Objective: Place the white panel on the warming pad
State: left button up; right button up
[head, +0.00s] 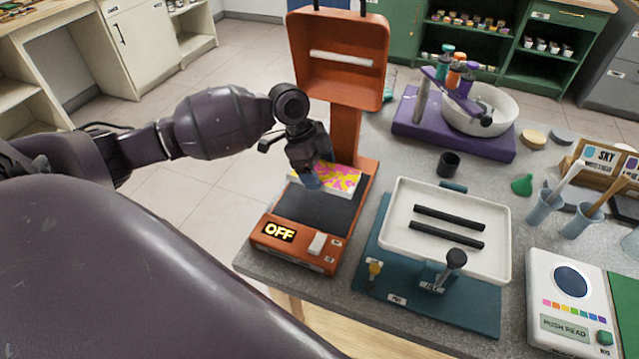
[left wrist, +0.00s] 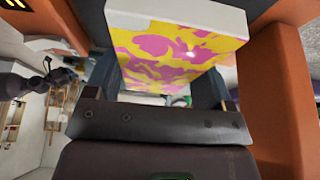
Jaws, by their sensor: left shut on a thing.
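The white panel (head: 341,179) has a pink and yellow pattern on its face and a white edge. My left gripper (head: 312,178) is shut on it; in the left wrist view the panel (left wrist: 180,50) sits between the two fingers. The warming pad is the dark plate (head: 308,211) on an orange base with an "OFF" display (head: 279,232). The panel is over the rear part of this plate, close to the orange column; I cannot tell whether it touches the plate. The gripper hides part of the panel. My right gripper is not in view.
The orange column with its hood (head: 340,70) rises right behind the panel. To the right, a white tray (head: 400,215) with two black bars stands on a teal base. A purple stand (head: 410,128) with a white bowl is farther back. The table's edge is at the left.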

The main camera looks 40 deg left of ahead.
aim_at(318, 192)
pick_arm(q)
notch_tip(318, 192, down, 4)
jog(key=shift+f+b, duration=0.15)
jog(key=shift+b, duration=0.15)
jog(key=shift+f, duration=0.3)
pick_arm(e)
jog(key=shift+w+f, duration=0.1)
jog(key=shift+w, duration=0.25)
pick_arm(q)
jog(key=shift+f, duration=0.25)
